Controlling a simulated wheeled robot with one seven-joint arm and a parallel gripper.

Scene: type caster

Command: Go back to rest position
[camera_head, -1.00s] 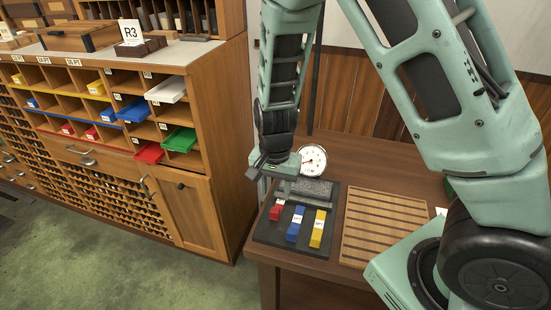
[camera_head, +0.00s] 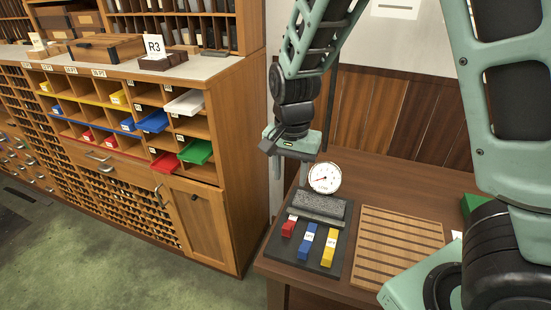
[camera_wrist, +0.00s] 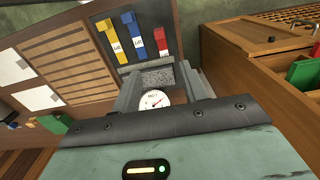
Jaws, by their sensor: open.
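My gripper (camera_head: 291,172) hangs above the left back part of the dark wooden table, fingers down and apart, with nothing held. In the wrist view its two fingers (camera_wrist: 162,92) show apart on either side of the round white dial gauge (camera_wrist: 152,99). The gauge (camera_head: 325,178) stands behind a grey textured block (camera_head: 322,207) on a black tray (camera_head: 271,245). A red piece (camera_head: 289,227), a blue piece (camera_head: 307,241) and a yellow piece (camera_head: 329,247) lie in front of the block on that tray.
A slatted wooden board (camera_head: 399,246) lies right of the tray. A wooden cabinet (camera_head: 201,222) with coloured bins stands to the left, with a green bin (camera_head: 197,152) and a white bin (camera_head: 186,102) sticking out. A wood-panelled wall (camera_head: 385,115) rises behind the table.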

